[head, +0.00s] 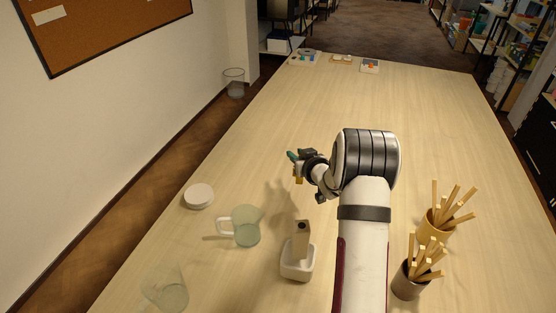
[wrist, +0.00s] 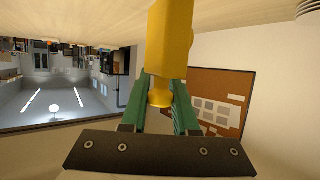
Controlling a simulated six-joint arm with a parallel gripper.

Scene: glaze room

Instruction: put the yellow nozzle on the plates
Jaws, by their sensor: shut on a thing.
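The yellow nozzle (wrist: 168,45) is held between the green fingers of my gripper (wrist: 159,98) in the wrist view. In the head view my gripper (head: 294,157) is in the air over the middle of the table, and a bit of the yellow nozzle (head: 299,178) shows just below its fingers. A low white round stack, which looks like the plates (head: 199,195), stands at the left edge of the table, to the left of and nearer than my gripper. Its ridged side also shows at the top right corner of the wrist view (wrist: 309,8). Nothing is seen on top of it.
A glass jug (head: 247,226) stands right of the plates, with a clear glass (head: 166,290) nearer. A white holder (head: 297,268) with an upright block is in front. Two cups of sticks (head: 436,231) (head: 406,285) stand at right. Small trays (head: 370,67) lie far off.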

